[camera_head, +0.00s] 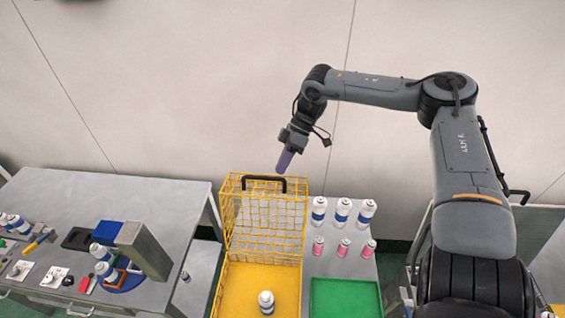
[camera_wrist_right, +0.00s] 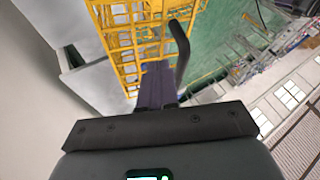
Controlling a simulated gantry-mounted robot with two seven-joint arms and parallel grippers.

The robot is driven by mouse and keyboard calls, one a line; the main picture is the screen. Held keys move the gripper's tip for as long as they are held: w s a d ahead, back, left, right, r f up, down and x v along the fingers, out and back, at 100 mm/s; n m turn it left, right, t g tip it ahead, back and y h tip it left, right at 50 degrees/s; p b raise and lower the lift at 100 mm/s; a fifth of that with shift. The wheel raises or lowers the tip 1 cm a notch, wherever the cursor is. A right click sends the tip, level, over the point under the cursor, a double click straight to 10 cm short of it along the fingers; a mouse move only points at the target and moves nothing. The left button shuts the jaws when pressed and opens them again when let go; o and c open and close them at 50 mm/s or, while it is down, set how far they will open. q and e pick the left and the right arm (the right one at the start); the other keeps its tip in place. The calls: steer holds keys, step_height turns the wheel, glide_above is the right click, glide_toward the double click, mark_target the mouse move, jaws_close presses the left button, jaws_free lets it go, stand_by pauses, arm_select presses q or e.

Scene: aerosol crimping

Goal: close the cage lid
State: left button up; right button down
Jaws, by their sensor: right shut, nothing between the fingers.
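The yellow wire cage lid (camera_head: 265,222) stands raised at the back of the yellow cage in the head view. A black bar handle (camera_head: 264,179) sits along its top edge. In the cage, on its yellow floor (camera_head: 237,290), stands one white and blue can (camera_head: 266,302). My right gripper (camera_head: 284,163) is shut and empty, just above the handle's right part. In the right wrist view its purple fingers (camera_wrist_right: 157,88) are together, with the black handle (camera_wrist_right: 181,55) close to the right and the yellow lid wires (camera_wrist_right: 125,45) beyond. My left gripper is not in view.
White cans (camera_head: 342,211) and pink cans (camera_head: 343,247) stand on the table right of the cage, behind a green tray (camera_head: 345,298). A grey table (camera_head: 130,195) on the left holds cans, tools and a slanted grey block (camera_head: 143,250).

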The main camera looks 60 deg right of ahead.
steer(key=shift+s+a, duration=0.15)
steer(key=shift+a, duration=0.35)
steer(key=shift+r, duration=0.1)
